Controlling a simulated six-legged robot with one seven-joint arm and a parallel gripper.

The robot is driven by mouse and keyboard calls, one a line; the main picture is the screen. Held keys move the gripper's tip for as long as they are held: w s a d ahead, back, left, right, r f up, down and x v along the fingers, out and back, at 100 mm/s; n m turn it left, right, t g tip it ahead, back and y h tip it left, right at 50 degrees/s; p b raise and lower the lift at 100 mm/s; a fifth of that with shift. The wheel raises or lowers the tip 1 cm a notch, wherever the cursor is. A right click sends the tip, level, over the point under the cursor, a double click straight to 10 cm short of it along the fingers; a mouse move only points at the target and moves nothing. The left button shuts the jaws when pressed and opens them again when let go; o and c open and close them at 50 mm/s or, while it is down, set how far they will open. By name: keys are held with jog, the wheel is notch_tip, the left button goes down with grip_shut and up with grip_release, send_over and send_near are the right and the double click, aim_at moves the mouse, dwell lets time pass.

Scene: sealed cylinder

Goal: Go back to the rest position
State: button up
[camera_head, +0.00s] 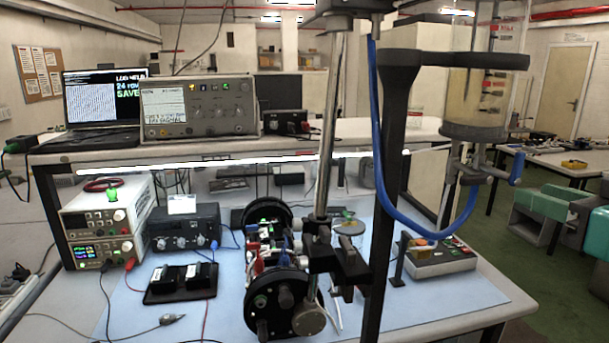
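My gripper and arm do not show in this view. A black cylindrical device (284,303) with knobs on its round end plate stands on the blue mat (437,303) of the bench. Red and blue leads clip onto its middle part. A metal rod (326,130) with black clamps (340,263) rises in front of it and hides part of it. A clear cylinder (477,95) with cloudy contents and a valve below is held upright in a black bracket (455,60) at the upper right. A blue hose (388,190) runs from the valve area to the stand's top.
Stacked power supplies (106,222) stand at the left of the bench. A laptop (103,97) and an instrument (198,106) stand on the shelf (75,146). A button box (438,255) sits at the right. Green floor (567,300) is open beyond the bench's right edge.

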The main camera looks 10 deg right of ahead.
jog(key=w+a+f+g, duration=0.2)
jog(key=a+f+g, duration=0.1)
jog(key=a+f, duration=0.55)
jog(key=a+f+g, duration=0.4)
jog(key=a+f, duration=0.2)
jog(key=f, duration=0.4)
jog(key=s+a+f+m+g+h, duration=0.1)
jog(key=a+f+g, duration=0.3)
jog(key=f, duration=0.6)
jog(key=a, duration=0.2)
jog(key=shift+s+a+f, duration=0.15)
jog(key=shift+s+a, duration=0.1)
jog(key=shift+a, duration=0.15)
